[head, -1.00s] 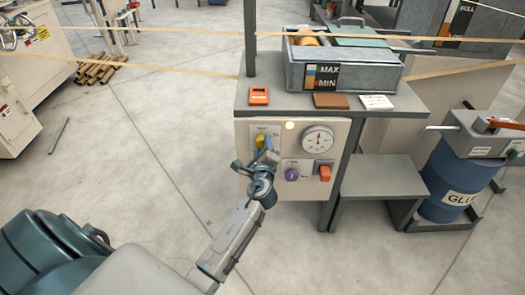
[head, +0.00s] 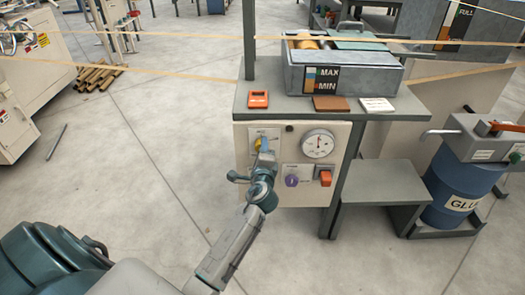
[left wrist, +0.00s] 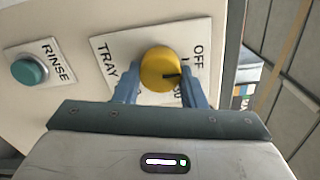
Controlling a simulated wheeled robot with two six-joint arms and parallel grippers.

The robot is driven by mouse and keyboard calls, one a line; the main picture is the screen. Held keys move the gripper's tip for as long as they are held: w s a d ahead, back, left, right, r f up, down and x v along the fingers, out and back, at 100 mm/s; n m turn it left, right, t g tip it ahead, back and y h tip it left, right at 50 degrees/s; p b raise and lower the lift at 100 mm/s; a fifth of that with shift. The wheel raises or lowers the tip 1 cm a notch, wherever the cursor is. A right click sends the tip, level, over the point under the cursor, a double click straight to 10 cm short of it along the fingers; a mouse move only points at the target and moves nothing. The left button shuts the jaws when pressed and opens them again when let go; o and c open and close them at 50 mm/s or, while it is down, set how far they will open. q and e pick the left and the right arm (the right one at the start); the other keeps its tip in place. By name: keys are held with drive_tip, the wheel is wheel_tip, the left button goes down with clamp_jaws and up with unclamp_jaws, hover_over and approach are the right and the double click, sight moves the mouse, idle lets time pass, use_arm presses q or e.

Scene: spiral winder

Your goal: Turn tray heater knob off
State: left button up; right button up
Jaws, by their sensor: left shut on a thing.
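The yellow tray heater knob (left wrist: 162,69) sits on a white plate (left wrist: 110,50) marked TRAY and OFF. Its dark pointer mark faces right in the left wrist view, towards the side with the OFF lettering; I cannot tell its exact setting. My left gripper (left wrist: 159,92) has one blue finger on each side of the knob and is shut on it. In the head view my left gripper (head: 265,150) reaches the cream control panel (head: 312,198) and mostly hides the knob. The small lamp (head: 290,128) above the panel's middle is dark. My right gripper is not in view.
A dial gauge (head: 318,145), a purple knob (head: 292,180) and an orange switch (head: 325,177) share the panel. A teal RINSE button (left wrist: 28,71) shows beside the knob's plate. The glue tray (head: 345,75) stands on the table above.

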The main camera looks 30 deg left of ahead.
use_arm(q)
drive_tip(key=shift+f, duration=0.1)
drive_tip(key=o, duration=1)
drive_tip(key=v, duration=1.1)
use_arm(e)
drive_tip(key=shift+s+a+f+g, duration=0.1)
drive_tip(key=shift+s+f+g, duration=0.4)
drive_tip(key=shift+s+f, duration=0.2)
use_arm(q)
drive_tip(key=shift+w, duration=0.1)
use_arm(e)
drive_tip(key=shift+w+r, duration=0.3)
